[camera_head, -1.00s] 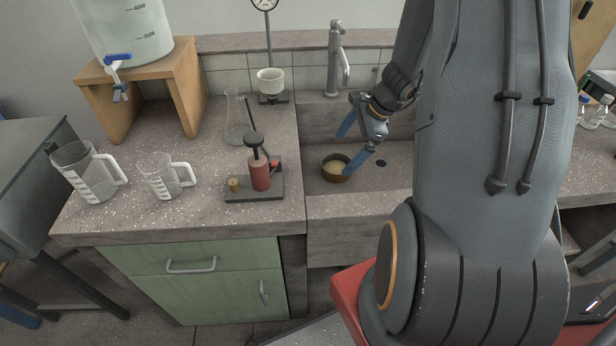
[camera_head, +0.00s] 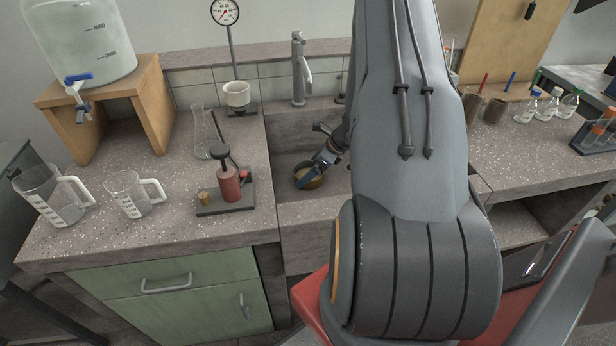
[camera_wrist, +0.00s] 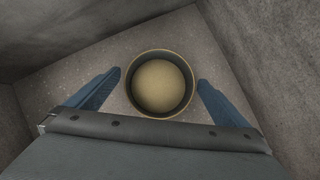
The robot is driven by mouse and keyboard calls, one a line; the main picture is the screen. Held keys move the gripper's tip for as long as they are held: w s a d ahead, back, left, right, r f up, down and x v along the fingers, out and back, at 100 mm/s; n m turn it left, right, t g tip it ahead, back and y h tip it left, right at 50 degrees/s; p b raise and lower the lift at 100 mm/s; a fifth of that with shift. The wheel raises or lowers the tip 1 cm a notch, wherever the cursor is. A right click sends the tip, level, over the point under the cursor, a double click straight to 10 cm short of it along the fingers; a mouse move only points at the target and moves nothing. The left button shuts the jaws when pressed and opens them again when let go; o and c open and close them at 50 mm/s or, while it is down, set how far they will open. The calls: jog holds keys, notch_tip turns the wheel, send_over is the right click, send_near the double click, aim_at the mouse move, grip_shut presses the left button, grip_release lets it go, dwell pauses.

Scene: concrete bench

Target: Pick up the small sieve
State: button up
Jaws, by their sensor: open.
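The small sieve (camera_wrist: 160,86) is a round, dark-walled pan with a thin brass-coloured rim and a tan round middle. It lies on the floor of the sink basin (camera_head: 290,160), and in the head view the sieve (camera_head: 307,180) is partly hidden by my gripper. My gripper (camera_head: 312,170) is down in the basin at the sieve. In the wrist view the blue fingers of my gripper (camera_wrist: 160,86) stand open, one to the left and one to the right of the sieve, with a gap on each side. I cannot tell the fingertips' exact height against the rim.
Concrete basin walls (camera_wrist: 285,50) rise close around the gripper. The tap (camera_head: 299,70) stands behind the basin. On the left counter are a red tamper-like tool on a dark base (camera_head: 228,190), a conical flask (camera_head: 203,140) and measuring jugs (camera_head: 135,195). Bottles (camera_head: 548,105) stand at right.

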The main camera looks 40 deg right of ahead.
jog(key=shift+w+a+f, duration=0.2)
jog(key=shift+w+f, duration=0.15)
jog(key=shift+f, duration=0.25)
jog(key=shift+c, duration=0.3)
jog(key=c, duration=1.3)
jog(key=shift+d+r, duration=0.1)
jog(key=shift+r, duration=0.05)
